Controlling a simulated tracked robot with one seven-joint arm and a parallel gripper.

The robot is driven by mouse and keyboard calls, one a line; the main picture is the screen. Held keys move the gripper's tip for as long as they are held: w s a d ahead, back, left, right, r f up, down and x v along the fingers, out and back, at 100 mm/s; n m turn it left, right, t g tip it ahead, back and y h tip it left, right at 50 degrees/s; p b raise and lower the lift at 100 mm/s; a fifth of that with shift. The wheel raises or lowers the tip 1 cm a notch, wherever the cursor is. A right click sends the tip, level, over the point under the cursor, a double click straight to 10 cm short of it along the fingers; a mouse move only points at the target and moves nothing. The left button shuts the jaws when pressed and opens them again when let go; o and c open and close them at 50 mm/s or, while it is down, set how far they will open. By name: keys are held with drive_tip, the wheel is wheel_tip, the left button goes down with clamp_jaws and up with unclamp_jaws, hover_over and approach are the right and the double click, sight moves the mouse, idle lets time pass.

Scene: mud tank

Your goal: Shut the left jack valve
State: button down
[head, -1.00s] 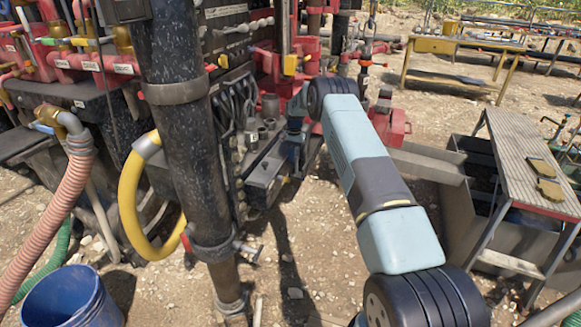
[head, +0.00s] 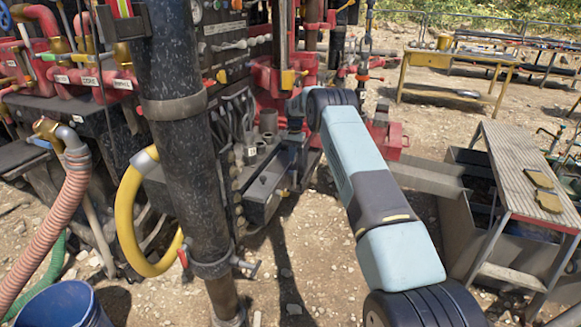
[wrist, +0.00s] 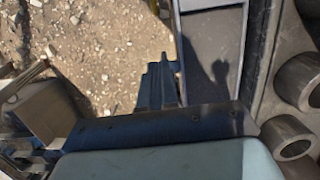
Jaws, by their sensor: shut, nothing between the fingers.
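I cannot tell for certain which fitting is the left jack valve. A small yellow handle (head: 283,193) shows on the side of a dark metal block (head: 262,190). My gripper (wrist: 162,62) is shut and empty in the wrist view, over gravel beside a grey channel. In the head view my own arm largely hides it, close to the dark block's right end.
Grey tubular fittings (wrist: 298,82) are close on the wrist view's right. A steel-topped bench (head: 505,160) stands right.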

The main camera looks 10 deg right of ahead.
sight(282, 193)
drive_tip(key=shift+t+h, duration=0.3)
drive_tip(key=shift+t, duration=0.4)
drive_tip(key=shift+s+a+r, duration=0.35)
drive_tip(key=shift+s+a, duration=0.05)
drive_tip(key=shift+s, duration=0.3)
drive_tip(key=shift+s+a+r, duration=0.35)
drive_tip(key=shift+s+r, duration=0.05)
drive_tip(key=shift+s, duration=0.3)
drive_tip(key=shift+s+a+r, duration=0.35)
drive_tip(key=shift+s+a, duration=0.05)
drive_tip(key=shift+s, duration=0.3)
drive_tip(key=shift+f, duration=0.15)
drive_tip(key=f, duration=0.4)
drive_tip(key=s+f, duration=0.1)
drive_tip(key=f, duration=0.2)
drive_tip(key=a+f, duration=0.1)
drive_tip(key=f, duration=0.3)
drive_tip(key=shift+s+f, duration=0.3)
drive_tip(key=shift+s+a+f, duration=0.25)
drive_tip(key=shift+s+f, duration=0.15)
drive_tip(key=shift+f, duration=0.2)
